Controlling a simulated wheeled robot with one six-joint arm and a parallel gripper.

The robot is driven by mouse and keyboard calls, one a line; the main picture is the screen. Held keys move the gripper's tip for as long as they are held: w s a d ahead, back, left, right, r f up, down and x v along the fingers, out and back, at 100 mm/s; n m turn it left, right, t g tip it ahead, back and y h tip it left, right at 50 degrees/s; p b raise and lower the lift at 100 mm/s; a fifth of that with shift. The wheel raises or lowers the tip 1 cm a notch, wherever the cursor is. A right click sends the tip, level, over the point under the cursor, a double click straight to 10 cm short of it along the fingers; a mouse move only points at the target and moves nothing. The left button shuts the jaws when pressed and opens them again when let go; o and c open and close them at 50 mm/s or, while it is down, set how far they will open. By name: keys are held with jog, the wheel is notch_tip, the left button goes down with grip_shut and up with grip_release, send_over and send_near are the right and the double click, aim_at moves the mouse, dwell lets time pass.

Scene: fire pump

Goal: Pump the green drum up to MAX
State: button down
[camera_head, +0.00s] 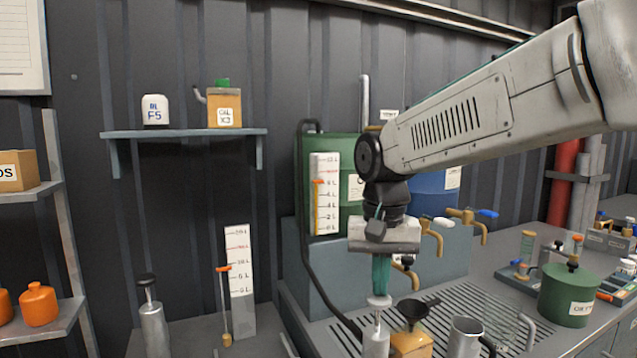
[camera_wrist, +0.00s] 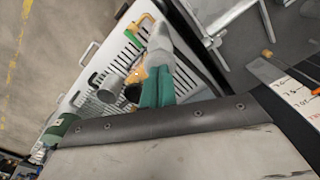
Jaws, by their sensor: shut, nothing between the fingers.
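The green drum (camera_head: 345,150) stands at the back on a blue-grey block. Its white gauge (camera_head: 326,215) carries an orange pointer (camera_head: 318,182), a little below a red-lettered line too small to read surely. A black hose (camera_head: 304,190) runs from the drum top down toward a grey hand pump (camera_head: 376,338) at the front. My gripper (camera_head: 380,292) points straight down, its teal fingers closed together, right above the pump's pale round knob (camera_head: 379,302). I cannot tell whether they touch. The wrist view shows the closed fingers (camera_wrist: 160,88) with the grey pump (camera_wrist: 158,42) beyond.
A blue drum (camera_head: 432,190) with brass taps (camera_head: 430,238) stands right of the green one. An orange can (camera_head: 410,343) and metal mug (camera_head: 464,338) crowd the pump's right. Another pump (camera_head: 152,325) and a second gauge (camera_head: 240,280) stand left.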

aim_at(379, 306)
jog(key=shift+f, duration=2.7)
jog(key=shift+r, duration=3.3)
jog(key=shift+f, duration=0.1)
jog(key=shift+f, duration=3.2)
jog(key=shift+r, duration=3.3)
